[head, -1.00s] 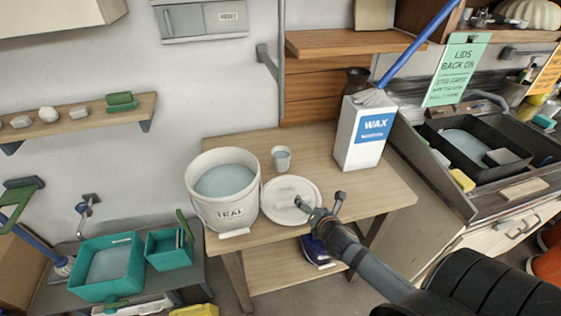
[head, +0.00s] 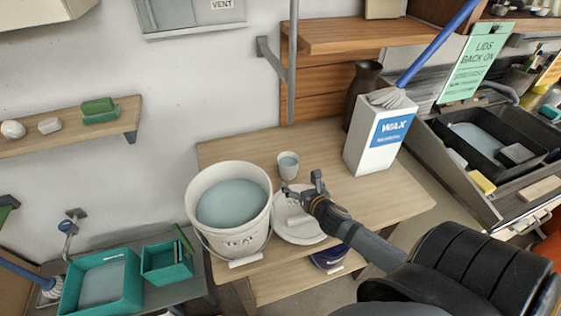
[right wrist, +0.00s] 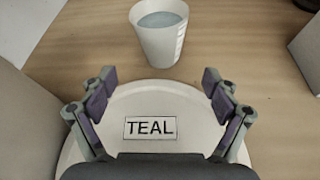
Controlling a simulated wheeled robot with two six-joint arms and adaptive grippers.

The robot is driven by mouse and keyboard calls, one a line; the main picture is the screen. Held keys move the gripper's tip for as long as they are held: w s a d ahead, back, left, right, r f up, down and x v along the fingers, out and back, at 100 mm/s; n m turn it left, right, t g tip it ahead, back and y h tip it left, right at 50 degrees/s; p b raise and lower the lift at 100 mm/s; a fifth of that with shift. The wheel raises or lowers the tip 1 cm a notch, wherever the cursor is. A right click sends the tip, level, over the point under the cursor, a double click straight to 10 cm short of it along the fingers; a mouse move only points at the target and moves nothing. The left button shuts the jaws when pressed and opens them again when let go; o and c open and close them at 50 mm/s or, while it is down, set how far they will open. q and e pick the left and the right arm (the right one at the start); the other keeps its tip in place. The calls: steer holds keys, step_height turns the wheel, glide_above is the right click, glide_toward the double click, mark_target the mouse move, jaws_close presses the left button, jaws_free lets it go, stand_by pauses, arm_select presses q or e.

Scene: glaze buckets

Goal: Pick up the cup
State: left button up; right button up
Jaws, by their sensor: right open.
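The cup (head: 288,165) is small and white with pale blue-grey liquid in it. It stands upright on the wooden table (head: 395,195), behind the white lid. In the right wrist view the cup (right wrist: 159,38) is ahead of the fingers, near the top middle. My right gripper (head: 306,184) is open and empty above the lid, just in front of the cup and apart from it. Its two fingers (right wrist: 160,92) are spread wide in the right wrist view. My left gripper is not in view.
A large white bucket (head: 215,238) marked TEAL stands left of the lid (head: 300,232), which bears a TEAL label. A white WAX container (head: 365,150) with a mop in it stands to the right. The table between cup and WAX container is clear.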

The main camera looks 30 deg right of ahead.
mark_target(291, 173)
steer(key=x, duration=0.4)
steer(key=shift+p, duration=0.3)
steer(key=shift+w+d+f, duration=0.1)
steer(key=shift+w, duration=0.2)
steer(key=shift+w+d+p, duration=0.1)
steer(key=shift+w+p, duration=0.25)
steer(key=shift+w, duration=0.25)
steer(key=x, duration=0.3)
steer(key=shift+w+f+p, duration=0.1)
steer(key=shift+w+p, duration=0.15)
steer(key=shift+p, duration=0.05)
steer(key=shift+w+f, duration=0.15)
steer(key=shift+w, duration=0.05)
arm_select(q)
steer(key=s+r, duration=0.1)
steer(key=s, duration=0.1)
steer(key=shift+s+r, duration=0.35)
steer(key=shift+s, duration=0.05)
arm_select(e)
steer(key=shift+s, duration=0.1)
